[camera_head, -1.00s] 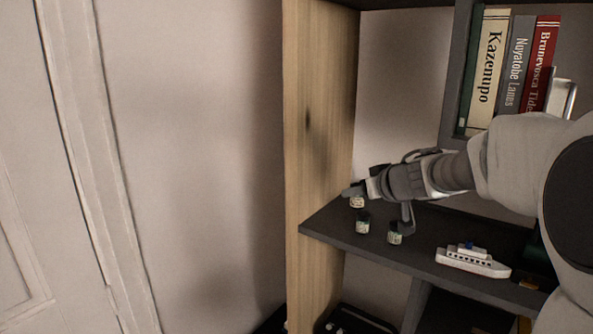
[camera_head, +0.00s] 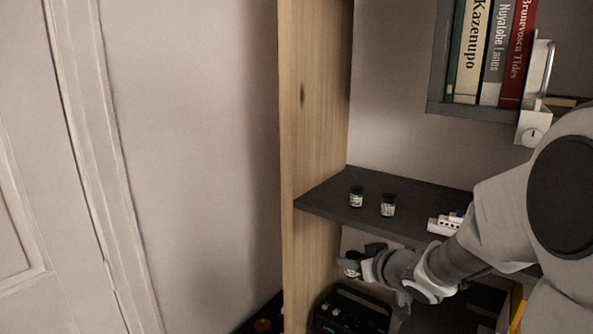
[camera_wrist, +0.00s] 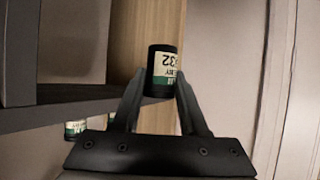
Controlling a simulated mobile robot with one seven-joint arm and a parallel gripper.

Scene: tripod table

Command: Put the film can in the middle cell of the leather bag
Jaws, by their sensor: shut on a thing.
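My gripper (camera_head: 362,262) is shut on a film can (camera_head: 352,269), below the front edge of the shelf and above a dark container. In the wrist view the fingers (camera_wrist: 160,90) clasp the black can (camera_wrist: 164,60), whose cream and green label reads upside down. The dark container (camera_head: 318,322) at the bottom, with small light items inside, may be the leather bag; its cells cannot be made out. Two more film cans, one (camera_head: 356,197) to the left and one (camera_head: 388,205) to the right, stand on the dark shelf (camera_head: 325,203).
A wooden side panel (camera_head: 305,130) bounds the shelf on the left. A white toy ship (camera_head: 440,226) is partly hidden by my arm. Another dark thing (camera_head: 262,318) lies at the bottom left.

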